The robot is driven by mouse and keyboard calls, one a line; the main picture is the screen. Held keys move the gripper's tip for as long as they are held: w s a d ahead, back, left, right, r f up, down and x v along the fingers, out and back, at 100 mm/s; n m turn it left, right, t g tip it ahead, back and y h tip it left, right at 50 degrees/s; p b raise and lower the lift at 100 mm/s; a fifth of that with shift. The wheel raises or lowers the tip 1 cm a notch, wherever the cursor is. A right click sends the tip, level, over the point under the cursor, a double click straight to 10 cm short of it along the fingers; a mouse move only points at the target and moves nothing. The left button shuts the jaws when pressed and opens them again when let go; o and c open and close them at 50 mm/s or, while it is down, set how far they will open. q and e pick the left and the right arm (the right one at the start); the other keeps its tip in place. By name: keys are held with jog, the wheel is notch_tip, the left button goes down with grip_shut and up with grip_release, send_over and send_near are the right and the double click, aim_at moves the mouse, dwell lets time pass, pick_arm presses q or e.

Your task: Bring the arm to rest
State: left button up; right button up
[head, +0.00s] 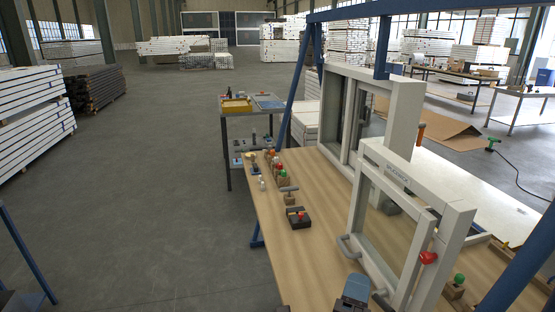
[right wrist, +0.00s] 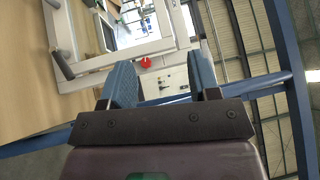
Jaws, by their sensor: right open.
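My right gripper (head: 355,290) shows at the bottom of the head view, low over the near part of the wooden bench and just left of the lower white frame's foot. In the right wrist view its two blue fingers (right wrist: 162,82) stand apart with nothing between them. The white frame (head: 413,192) stands upright on the bench, with a grey bar handle (head: 348,247) on its left side. In the right wrist view the frame (right wrist: 130,52) and a red knob (right wrist: 146,62) lie beyond the fingers. I see no left gripper in the head view.
The wooden bench (head: 268,212) holds a dark block with a red knob (head: 298,217) and several small knobbed pieces along its left edge. Blue posts (head: 300,95) stand around it. A side table (head: 252,113) is behind.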

jog(key=w+a+r+n+t+y, duration=0.1)
jog(key=a+r+n+t+y, duration=0.25)
jog(key=n+t+y, duration=0.45)
jog(key=s+d+f+n+g+y, duration=0.1)
jog(key=d+f+n+g, duration=0.3)
jog(key=f, duration=0.4)
jog(key=s+d+f+n+g+y, duration=0.1)
jog(key=d+f+n+g, duration=0.1)
jog(key=f+n+g, duration=0.35)
jog(key=s+d+f+n+g+y, duration=0.1)
jog(key=d+f+n+g+y, duration=0.15)
jog(key=f+n, duration=0.55)
pick_arm(q)
jog(key=shift+g, duration=0.4)
jog(key=f, duration=0.1)
jog(key=s+f, duration=0.1)
jog(key=f, duration=0.1)
jog(key=s+f+b, duration=0.1)
jog(key=shift+s+a+f, duration=0.1)
jog(key=shift+s+f, duration=0.05)
jog(key=shift+f, duration=0.05)
pick_arm(e)
jog(key=s+d+f+m+g+h, duration=0.1)
jog(key=s+d+f+h, duration=0.3)
jog(key=s+d+f, duration=0.5)
jog(key=shift+d+f+g, duration=0.45)
jog(key=shift+g, duration=0.15)
jog(key=shift+s+h, duration=0.1)
jog(key=shift+h, duration=0.15)
jog(key=shift+c, duration=0.2)
